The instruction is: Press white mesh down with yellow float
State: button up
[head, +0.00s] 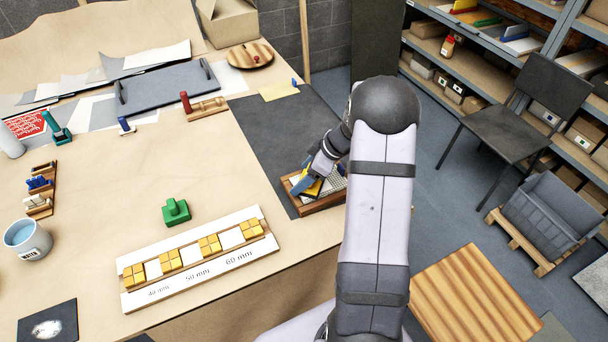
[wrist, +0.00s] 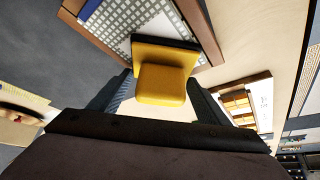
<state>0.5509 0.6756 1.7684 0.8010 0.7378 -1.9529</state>
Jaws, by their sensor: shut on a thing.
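The yellow float (wrist: 162,85), with a dark base plate, is held between the fingers of my gripper (wrist: 160,78). The float also shows in the head view (head: 314,188), partly covered by my arm. The white mesh (wrist: 133,18) lies in a wooden-framed tray (wrist: 206,32). The float's dark base overlaps the mesh's near part in the wrist view; I cannot tell whether it touches. In the head view the mesh (head: 336,182) shows right of the float, and the rest is hidden by my arm.
The tray lies on a dark mat (head: 285,125) near the table's right edge. A white strip (head: 200,262) with yellow blocks is at the front. A green block (head: 176,211) stands behind it. A grey tray (head: 168,88) lies farther back. The table's middle is mostly clear.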

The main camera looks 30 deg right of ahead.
jog(key=shift+r+p, duration=1.25)
jog(key=shift+r, duration=2.25)
jog(key=d, duration=0.4)
jog(key=shift+d, duration=0.1)
jog(key=shift+f, duration=0.1)
jog(key=shift+f+b, duration=0.95)
jog(key=shift+f, duration=1.95)
jog(key=shift+f+b, duration=0.55)
jog(key=shift+b, duration=0.1)
